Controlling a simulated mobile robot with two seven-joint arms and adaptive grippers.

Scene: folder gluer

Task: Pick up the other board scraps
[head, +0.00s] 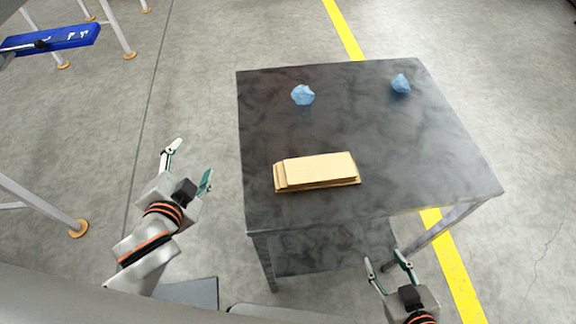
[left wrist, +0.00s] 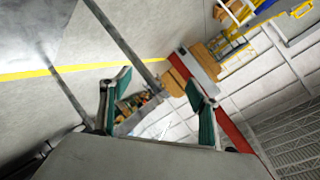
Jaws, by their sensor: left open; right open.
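A stack of flat tan board pieces (head: 320,169) lies near the front middle of the dark table (head: 420,150); I cannot tell how many pieces are in it. My left gripper (head: 190,163) is open and empty, off the table's left side and apart from the stack. Its open fingers also show in the left wrist view (left wrist: 158,82), with nothing between them. My right gripper (head: 387,259) is open and empty, in front of the table's front edge. Neither gripper touches the table or the boards.
Two crumpled light-blue lumps lie at the back of the table, one left of centre (head: 303,95) and one at right (head: 400,83). A blue tray-like surface (head: 50,39) stands at the far upper left. The tabletop around the stack is clear.

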